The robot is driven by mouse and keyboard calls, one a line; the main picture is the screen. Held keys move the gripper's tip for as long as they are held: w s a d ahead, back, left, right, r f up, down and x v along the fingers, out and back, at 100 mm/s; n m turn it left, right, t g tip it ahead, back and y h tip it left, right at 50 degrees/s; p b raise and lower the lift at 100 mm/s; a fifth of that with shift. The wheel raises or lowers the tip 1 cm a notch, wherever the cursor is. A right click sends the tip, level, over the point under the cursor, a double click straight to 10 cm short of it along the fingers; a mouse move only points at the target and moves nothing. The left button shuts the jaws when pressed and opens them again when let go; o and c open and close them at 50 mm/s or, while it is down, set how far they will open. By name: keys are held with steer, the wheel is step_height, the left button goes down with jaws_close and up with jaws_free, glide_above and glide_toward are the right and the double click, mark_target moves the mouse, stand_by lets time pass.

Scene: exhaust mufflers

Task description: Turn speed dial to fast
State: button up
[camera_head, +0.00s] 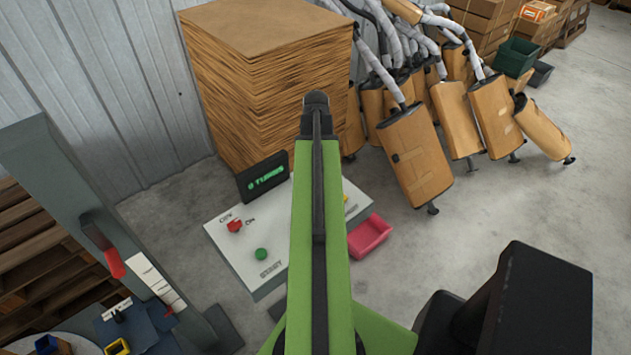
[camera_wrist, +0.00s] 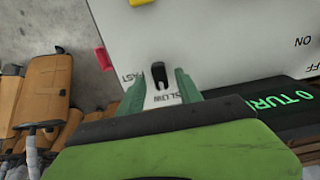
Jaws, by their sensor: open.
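The speed dial (camera_wrist: 159,74) is a small black knob on the pale control panel, seen in the wrist view. The word FAST (camera_wrist: 127,78) is printed to its left and SLOW (camera_wrist: 168,98) just below it. I cannot tell exactly which way the knob points. My gripper (camera_wrist: 160,86) is open, with one green finger on each side of the knob. Whether the fingers touch it is not clear. In the head view my green arm covers the dial, and only part of the panel (camera_head: 222,234) shows.
The panel also has a red switch (camera_head: 235,226), a green START button (camera_head: 261,254) and a yellow part (camera_head: 346,198). A dark display (camera_head: 264,177) with green text stands at its back edge. Stacked cardboard (camera_head: 265,80) and several mufflers (camera_head: 415,160) stand behind.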

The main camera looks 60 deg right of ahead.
steer(key=shift+f+b, duration=0.3)
steer(key=shift+f, duration=0.55)
steer(key=shift+r, duration=0.1)
jaws_close()
